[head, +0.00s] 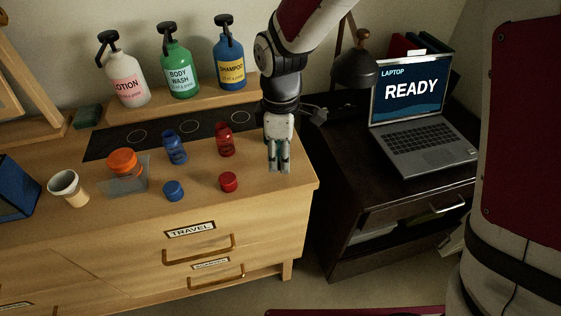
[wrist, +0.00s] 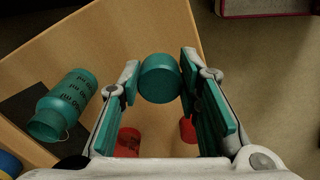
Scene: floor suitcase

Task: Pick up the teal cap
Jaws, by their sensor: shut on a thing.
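The teal cap (wrist: 160,78) is a short round cylinder between my fingertips in the wrist view. My gripper (head: 279,168) points down over the right end of the wooden dresser top, and in the wrist view its fingers (wrist: 160,84) are shut on the cap from both sides. In the head view the cap is hidden by my fingers. I cannot tell whether the cap touches the wood or is clear of it.
A teal bottle (wrist: 66,104) with dark lettering is left of my fingers. A red bottle (head: 225,140), red cap (head: 228,181), blue bottle (head: 175,147) and blue cap (head: 173,190) stand to the left. The dresser (head: 300,196) ends just right; a dark laptop table (head: 345,185) stands beyond.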

